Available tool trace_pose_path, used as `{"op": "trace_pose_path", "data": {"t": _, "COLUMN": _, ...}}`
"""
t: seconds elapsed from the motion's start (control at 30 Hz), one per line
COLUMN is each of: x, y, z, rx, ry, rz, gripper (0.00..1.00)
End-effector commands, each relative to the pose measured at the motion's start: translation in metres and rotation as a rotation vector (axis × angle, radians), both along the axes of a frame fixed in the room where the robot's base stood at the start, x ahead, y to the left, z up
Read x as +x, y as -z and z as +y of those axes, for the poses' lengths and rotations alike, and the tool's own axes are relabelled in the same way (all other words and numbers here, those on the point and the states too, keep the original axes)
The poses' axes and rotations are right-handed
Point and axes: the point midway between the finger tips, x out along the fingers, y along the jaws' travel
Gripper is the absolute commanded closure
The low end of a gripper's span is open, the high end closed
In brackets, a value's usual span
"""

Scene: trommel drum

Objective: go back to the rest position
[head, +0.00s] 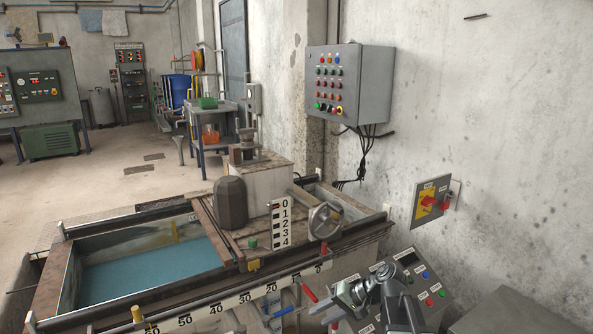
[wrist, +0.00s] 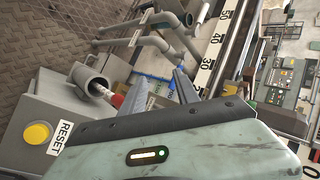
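My gripper (head: 322,310) hangs over the front right edge of the tank, left of the sloped button console (head: 425,283). In the wrist view my gripper (wrist: 161,76) shows two grey fingers standing apart, with nothing held between them. A grey pipe stub with a red and white rod (wrist: 106,95) lies just left of the fingers; I cannot tell whether they touch it. A grey box with a yellow button (wrist: 38,134) marked RESET is at the lower left of the wrist view.
The tank (head: 150,262) of blue water has a numbered scale (head: 215,308) along its front. A handwheel (head: 325,220) and a 0 to 4 plate (head: 280,223) stand behind my arm. A red and yellow switch (head: 430,201) is on the right wall. Open floor lies at the left.

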Motion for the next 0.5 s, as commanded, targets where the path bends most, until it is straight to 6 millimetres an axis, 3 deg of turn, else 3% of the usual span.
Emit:
{"op": "trace_pose_path", "data": {"t": 0.03, "x": -0.023, "y": 0.024, "z": 0.012, "rx": -0.09, "ry": -0.048, "rz": 0.017, "gripper": 0.63}}
{"op": "trace_pose_path", "data": {"t": 0.1, "x": -0.045, "y": 0.048, "z": 0.011, "rx": -0.233, "ry": -0.098, "rz": 0.038, "gripper": 0.63}}
{"op": "trace_pose_path", "data": {"t": 0.23, "x": -0.076, "y": 0.074, "z": -0.018, "rx": -0.47, "ry": -0.144, "rz": 0.073, "gripper": 0.63}}
{"op": "trace_pose_path", "data": {"t": 0.43, "x": -0.103, "y": 0.084, "z": -0.095, "rx": -0.799, "ry": -0.141, "rz": 0.142, "gripper": 0.63}}
{"op": "trace_pose_path", "data": {"t": 0.5, "x": -0.102, "y": 0.051, "z": -0.092, "rx": -0.788, "ry": -0.142, "rz": 0.142, "gripper": 0.63}}
